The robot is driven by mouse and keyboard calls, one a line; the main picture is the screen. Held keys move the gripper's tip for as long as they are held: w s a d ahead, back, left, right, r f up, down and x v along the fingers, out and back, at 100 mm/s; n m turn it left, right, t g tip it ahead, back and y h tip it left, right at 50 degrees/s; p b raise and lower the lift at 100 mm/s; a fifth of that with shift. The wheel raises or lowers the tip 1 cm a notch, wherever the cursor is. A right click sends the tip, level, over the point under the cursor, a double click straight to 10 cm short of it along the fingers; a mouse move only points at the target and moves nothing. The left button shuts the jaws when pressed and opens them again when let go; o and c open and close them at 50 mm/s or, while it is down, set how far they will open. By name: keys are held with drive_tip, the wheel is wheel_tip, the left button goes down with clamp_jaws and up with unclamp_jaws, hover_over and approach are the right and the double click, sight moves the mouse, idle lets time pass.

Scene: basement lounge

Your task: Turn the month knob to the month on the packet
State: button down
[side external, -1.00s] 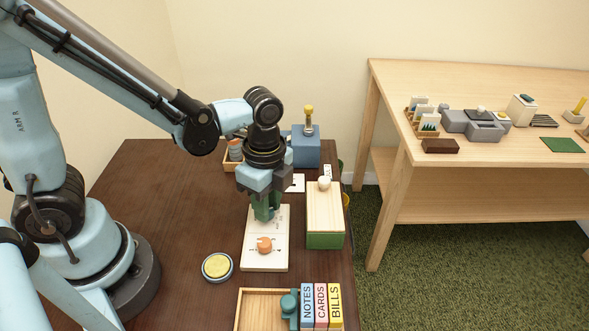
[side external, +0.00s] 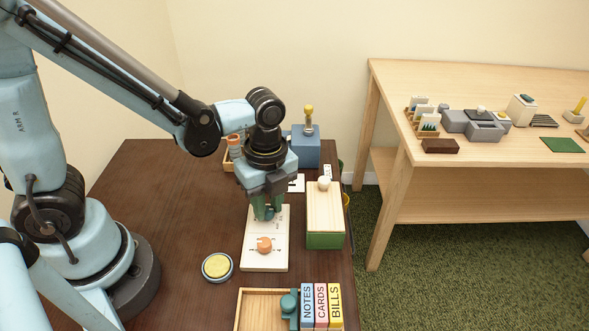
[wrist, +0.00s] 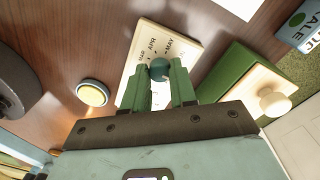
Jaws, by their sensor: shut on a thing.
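A cream dial board (side external: 250,262) lies on the dark table, and it also shows in the wrist view (wrist: 185,50). A round teal knob (wrist: 160,68) stands on it, with month words around it; APR and MAY can be read. My gripper (side external: 267,212) points down over the board's far half. In the wrist view its green fingers (wrist: 161,80) are shut on the teal knob from both sides. The knob's pointer cannot be made out. An orange knob (side external: 264,245) sits on the board's near half. I cannot tell which thing is the packet; a white card (side external: 297,183) lies behind the board.
A green box with a wooden lid and pale knob (side external: 324,215) stands close right of the board. A yellow-topped button (side external: 217,267) lies to the left. A wooden tray (side external: 262,294) and upright NOTES, CARDS and BILLS blocks (side external: 321,306) are in front. A blue box (side external: 306,148) stands behind.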

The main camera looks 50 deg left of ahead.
sight(270, 208)
drive_tip(key=c, duration=0.9)
unclamp_jaws()
drive_tip(key=shift+r, duration=0.1)
wheel_tip(270, 208, up, 12)
drive_tip(key=shift+w, duration=0.25)
drive_tip(key=a+f+n+t, duration=0.1)
drive_tip(key=a+n+t, duration=0.6)
drive_tip(key=n, duration=1.3)
drive_tip(key=shift+w+a+t, duration=0.25)
drive_tip(key=shift+a+t, duration=0.15)
drive_tip(key=shift+a, duration=0.2)
